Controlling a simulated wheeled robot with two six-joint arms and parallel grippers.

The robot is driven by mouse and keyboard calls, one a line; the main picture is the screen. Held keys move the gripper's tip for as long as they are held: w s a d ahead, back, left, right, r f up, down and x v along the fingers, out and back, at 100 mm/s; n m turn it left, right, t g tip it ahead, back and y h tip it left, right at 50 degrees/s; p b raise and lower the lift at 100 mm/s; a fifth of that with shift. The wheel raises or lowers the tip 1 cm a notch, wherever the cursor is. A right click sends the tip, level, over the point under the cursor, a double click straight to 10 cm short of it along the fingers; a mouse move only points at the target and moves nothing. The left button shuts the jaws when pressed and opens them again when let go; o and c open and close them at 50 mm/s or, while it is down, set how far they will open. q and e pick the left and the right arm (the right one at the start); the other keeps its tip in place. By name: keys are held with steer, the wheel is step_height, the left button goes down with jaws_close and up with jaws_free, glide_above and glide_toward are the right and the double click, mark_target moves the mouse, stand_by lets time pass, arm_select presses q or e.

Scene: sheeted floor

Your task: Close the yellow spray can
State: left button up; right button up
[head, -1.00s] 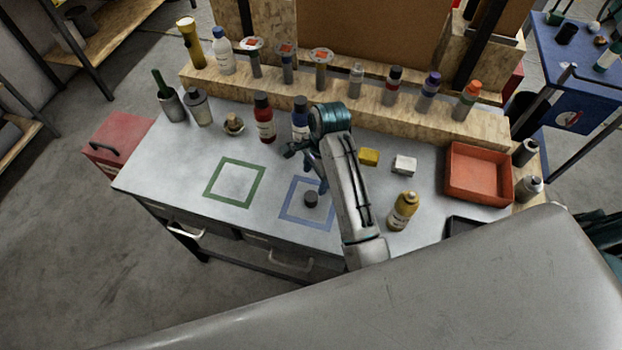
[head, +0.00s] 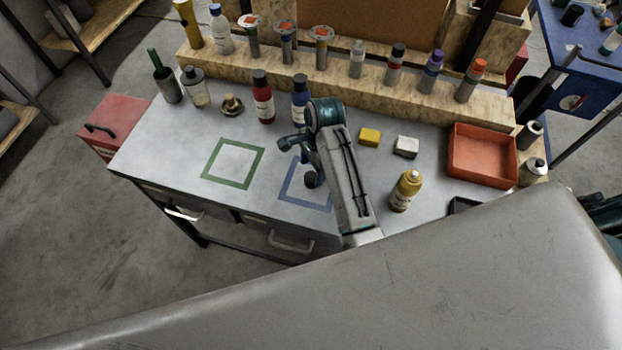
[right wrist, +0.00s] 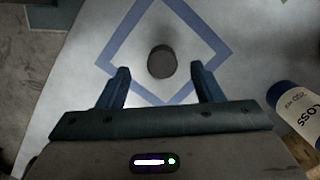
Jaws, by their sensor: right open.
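The yellow spray can (head: 405,192) stands upright on the grey workbench, right of my right arm in the head view. Its narrow top shows no dark cap on it. A small dark round cap (head: 311,180) sits inside the blue square outline on the bench. The cap also shows in the right wrist view (right wrist: 161,62), just beyond the fingertips and centred between them. My right gripper (right wrist: 160,78) is open and empty, pointing down above the blue square; in the head view my arm partly hides it. My left gripper is not in view.
A yellow block (head: 369,137) and a white block (head: 406,146) lie behind the can. A red tray (head: 482,157) is at the right. A blue bottle (head: 300,100) stands behind my gripper, beside a red bottle (head: 263,100). The green square (head: 233,163) is empty.

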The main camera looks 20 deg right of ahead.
mark_target(311, 177)
steer(key=shift+f+p, duration=0.25)
steer(key=shift+p, duration=0.15)
step_height(311, 177, down, 4)
steer(key=shift+w+r+p, duration=0.1)
steer(key=shift+r+p, duration=0.1)
steer(key=shift+p, duration=0.7)
steer(key=shift+a+f, duration=0.1)
steer(key=shift+f, duration=0.45)
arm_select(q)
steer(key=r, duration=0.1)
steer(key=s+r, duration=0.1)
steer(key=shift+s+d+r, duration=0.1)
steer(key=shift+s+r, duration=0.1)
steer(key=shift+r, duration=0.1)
arm_select(e)
steer(key=c, duration=1)
steer(key=shift+c, duration=0.2)
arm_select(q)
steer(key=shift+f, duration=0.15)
arm_select(e)
steer(key=shift+r, duration=0.15)
